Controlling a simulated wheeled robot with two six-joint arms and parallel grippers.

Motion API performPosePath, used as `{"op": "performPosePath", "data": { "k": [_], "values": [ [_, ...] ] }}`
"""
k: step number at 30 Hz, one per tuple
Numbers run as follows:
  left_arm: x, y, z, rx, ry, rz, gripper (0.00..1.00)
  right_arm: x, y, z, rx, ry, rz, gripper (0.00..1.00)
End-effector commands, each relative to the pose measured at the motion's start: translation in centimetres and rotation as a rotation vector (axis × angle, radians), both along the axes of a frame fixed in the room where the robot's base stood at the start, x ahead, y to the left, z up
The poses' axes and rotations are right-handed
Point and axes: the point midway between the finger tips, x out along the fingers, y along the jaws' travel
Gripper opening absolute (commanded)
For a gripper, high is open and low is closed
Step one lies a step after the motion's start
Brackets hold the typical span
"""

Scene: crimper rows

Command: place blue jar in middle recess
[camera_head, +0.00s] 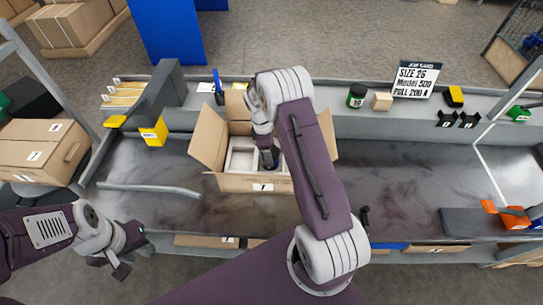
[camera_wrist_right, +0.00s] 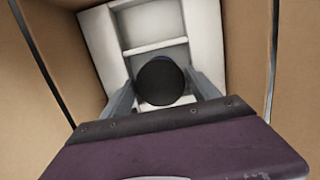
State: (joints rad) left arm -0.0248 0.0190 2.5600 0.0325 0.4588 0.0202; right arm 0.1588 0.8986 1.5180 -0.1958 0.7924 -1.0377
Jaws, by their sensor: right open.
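The open cardboard box (camera_head: 256,185) stands on the bench with a white divided insert (camera_head: 243,156) inside; the insert also shows in the right wrist view (camera_wrist_right: 160,28). A jar with a round dark lid (camera_wrist_right: 160,82) stands in the insert, seen from above; its side is mostly hidden, so its blue colour is not clear. Which recess it occupies is hard to tell. My right gripper (camera_wrist_right: 163,96) reaches down into the box, its fingers open on either side of the jar. My left gripper (camera_head: 109,265) hangs empty and open beyond the bench's front edge, at lower left.
The box flaps stand open around my right arm. A dark-lidded jar (camera_head: 357,95), a wooden block (camera_head: 381,101) and a sign (camera_head: 416,79) stand on the back ledge. A yellow bin (camera_head: 153,132) is at left. The bench right of the box is largely clear.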

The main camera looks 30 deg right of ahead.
Motion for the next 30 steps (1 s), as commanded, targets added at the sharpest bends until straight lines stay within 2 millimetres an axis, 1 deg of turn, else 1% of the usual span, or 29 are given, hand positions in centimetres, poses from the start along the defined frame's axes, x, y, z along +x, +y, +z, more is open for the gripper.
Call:
{"op": "performPosePath", "data": {
  "k": [1, 3, 6, 9, 12, 14, 27, 29, 30],
  "values": [
    [0.0, 0.0, 0.6, 0.0, 0.0, 0.0, 0.36, 0.2, 0.2, 1.8, -0.001, -0.005, 0.002, 0.7],
    [0.0, 0.0, 0.9, 0.0, 0.0, 0.0, 0.36, 0.4, 0.4, 3.6, -0.001, -0.005, 0.003, 0.7],
    [0.0, 0.0, 1.2, 0.0, 0.0, 0.0, 0.36, 0.5, 0.8, 5.7, 0.0, -0.003, 0.001, 0.7],
    [0.0, 0.0, 1.4, 0.0, 0.0, 0.0, 0.36, 0.7, 0.9, 7.3, 0.001, -0.003, 0.0, 0.7],
    [0.0, 0.0, 1.5, 0.0, 0.0, 0.0, 0.36, 0.7, 1.0, 8.1, 0.0, -0.001, 0.0, 0.7],
    [0.0, 0.0, 1.5, 0.0, 0.0, 0.0, 0.36, 0.7, 1.1, 8.2, -0.001, -0.001, 0.0, 0.7],
    [0.0, 0.0, 1.5, 0.0, 0.0, 0.0, 0.36, 0.7, 1.1, 8.2, 0.0, 0.0, 0.0, 0.7],
    [0.0, 0.0, 1.9, 0.0, 0.0, 0.0, 0.36, 0.7, 1.2, 8.7, 0.0, -0.002, 0.004, 0.7],
    [0.0, 0.0, 2.4, 0.0, 0.0, 0.0, 0.36, 1.0, 1.4, 9.6, -0.001, -0.012, 0.009, 0.7]
  ]
}}
